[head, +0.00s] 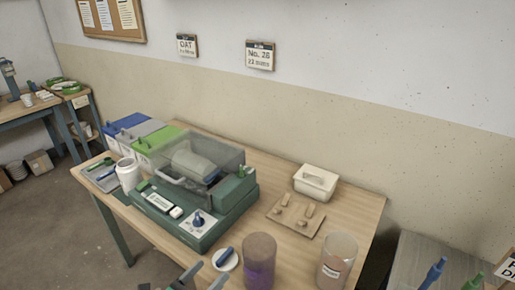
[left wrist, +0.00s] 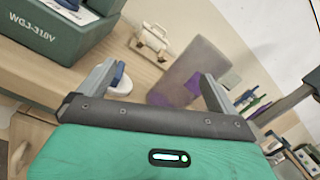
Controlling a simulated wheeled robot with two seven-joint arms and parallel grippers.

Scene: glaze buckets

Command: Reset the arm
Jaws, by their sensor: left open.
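My left gripper (head: 205,279) shows at the bottom edge of the head view, in front of the table's near edge. In the left wrist view its two grey fingers (left wrist: 155,88) are spread apart with nothing between them. The round white dish with a blue handle (head: 226,259) is just beyond it, and shows behind the left finger in the wrist view (left wrist: 121,80). A smoky purple cylinder (head: 259,262) stands right of the dish; in the wrist view (left wrist: 190,68) it is beyond the fingers. My right gripper is in neither view.
A green machine with a clear lid (head: 207,190) fills the middle of the wooden table (head: 262,183). A clear labelled cylinder (head: 337,262), a tan board with small pieces (head: 296,215) and a white box (head: 315,182) stand to the right. A white jar (head: 128,174) is at left.

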